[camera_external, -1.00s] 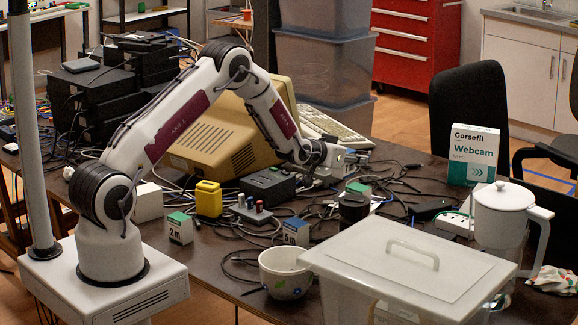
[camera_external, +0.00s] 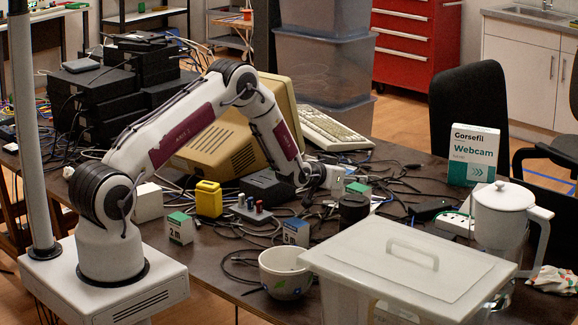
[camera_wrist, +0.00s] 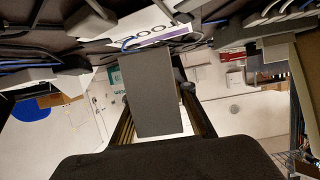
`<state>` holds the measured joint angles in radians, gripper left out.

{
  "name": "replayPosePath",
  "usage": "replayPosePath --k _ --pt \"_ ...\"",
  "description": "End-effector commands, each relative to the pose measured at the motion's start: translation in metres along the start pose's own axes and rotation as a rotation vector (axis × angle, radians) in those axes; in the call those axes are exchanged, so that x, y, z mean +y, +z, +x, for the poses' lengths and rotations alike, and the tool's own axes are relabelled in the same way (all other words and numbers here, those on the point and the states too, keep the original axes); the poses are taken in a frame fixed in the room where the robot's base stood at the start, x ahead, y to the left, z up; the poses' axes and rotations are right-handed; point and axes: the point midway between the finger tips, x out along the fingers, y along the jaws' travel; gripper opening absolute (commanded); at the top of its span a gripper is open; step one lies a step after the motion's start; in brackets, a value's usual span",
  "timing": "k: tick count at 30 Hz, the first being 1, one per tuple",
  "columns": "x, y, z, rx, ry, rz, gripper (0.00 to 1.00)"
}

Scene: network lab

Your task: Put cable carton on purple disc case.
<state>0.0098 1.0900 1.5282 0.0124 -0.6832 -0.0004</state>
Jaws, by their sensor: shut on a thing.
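My gripper (camera_external: 318,182) is shut on a small carton, which shows in the wrist view as a plain grey face (camera_wrist: 147,95) between my two fingers. In the external view a pale box-like part (camera_external: 336,179), probably this carton, shows at my gripper among the cables on the table. The carton's printed sides are hidden from the wrist camera. A white item with large letters and a purple strip (camera_wrist: 165,37) lies beyond the carton in the wrist view; I cannot tell whether it is the purple disc case. I cannot make out that case in the external view.
Small cartons marked 2 m (camera_external: 180,229) and 5 m (camera_external: 296,232) stand at the front. A bowl (camera_external: 285,272), a lidded bin (camera_external: 410,265) and a webcam box (camera_external: 472,155) stand around. Cables cover the middle.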

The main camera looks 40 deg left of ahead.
Motion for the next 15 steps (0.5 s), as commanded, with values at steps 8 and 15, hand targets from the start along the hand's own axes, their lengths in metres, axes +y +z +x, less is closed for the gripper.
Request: replayPosePath --k 8,15 --pt "0.000 0.023 0.009 -0.001 0.000 0.000 0.01" --pt "0.000 0.033 0.013 0.001 0.000 0.000 0.01"
